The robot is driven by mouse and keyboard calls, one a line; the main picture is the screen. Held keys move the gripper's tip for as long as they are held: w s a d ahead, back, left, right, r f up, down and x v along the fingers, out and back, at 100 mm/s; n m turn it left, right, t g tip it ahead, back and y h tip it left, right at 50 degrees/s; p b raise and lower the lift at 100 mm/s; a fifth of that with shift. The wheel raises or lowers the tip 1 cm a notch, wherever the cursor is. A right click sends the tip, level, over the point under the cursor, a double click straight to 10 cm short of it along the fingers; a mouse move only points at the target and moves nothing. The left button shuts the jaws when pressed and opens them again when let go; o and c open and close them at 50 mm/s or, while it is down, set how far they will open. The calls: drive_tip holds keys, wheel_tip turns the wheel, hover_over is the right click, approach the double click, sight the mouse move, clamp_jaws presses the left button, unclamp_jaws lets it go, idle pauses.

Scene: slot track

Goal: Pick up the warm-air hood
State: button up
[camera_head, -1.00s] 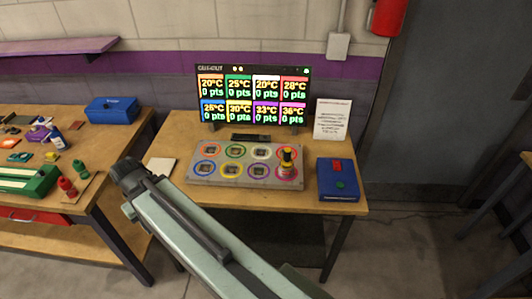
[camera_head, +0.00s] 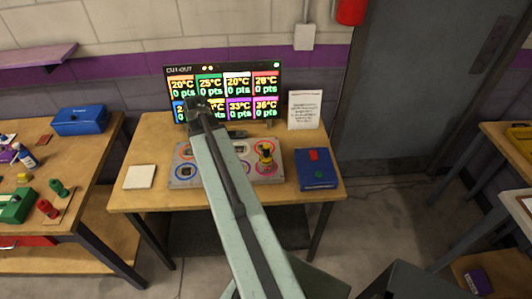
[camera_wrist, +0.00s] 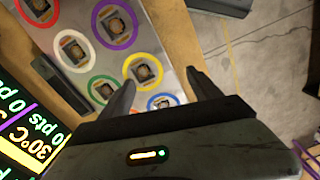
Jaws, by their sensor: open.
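I cannot tell for sure which thing is the warm-air hood. A small yellow and dark piece (camera_head: 266,158) stands upright at the right end of the grey panel (camera_head: 187,172), and nothing else on the panel stands as tall. My gripper (camera_wrist: 162,92) is open and empty in the wrist view, its two fingers apart above the panel's ringed sockets. The grey panel (camera_wrist: 172,45) fills much of that view. In the head view my arm crosses the panel and hides part of it, and the gripper's fingers cannot be made out.
A lit screen (camera_head: 268,80) stands behind the panel. A blue box (camera_head: 318,178) with red and green spots is right of it, a white square (camera_head: 139,177) left. A white card (camera_head: 304,108) stands behind. Cluttered tables stand at both sides. Bare floor lies to the right.

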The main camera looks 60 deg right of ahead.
sight(266, 154)
drive_tip(key=s+d+r+n+p, duration=0.1)
drive_tip(key=s+d, duration=0.4)
drive_tip(key=s+d+r, duration=0.1)
drive_tip(key=s+d, duration=0.3)
drive_tip(key=d, duration=0.2)
drive_tip(key=s+d+r+n+p, duration=0.1)
drive_tip(key=s+d+r, duration=0.1)
drive_tip(key=s+d, duration=0.3)
drive_tip(key=shift+s+d+r+n+p, duration=0.1)
drive_tip(key=shift+s+d+n+p, duration=0.05)
drive_tip(key=shift+s+n+p, duration=0.2)
wheel_tip(266, 154, down, 8)
drive_tip(key=b, duration=0.8)
clamp_jaws()
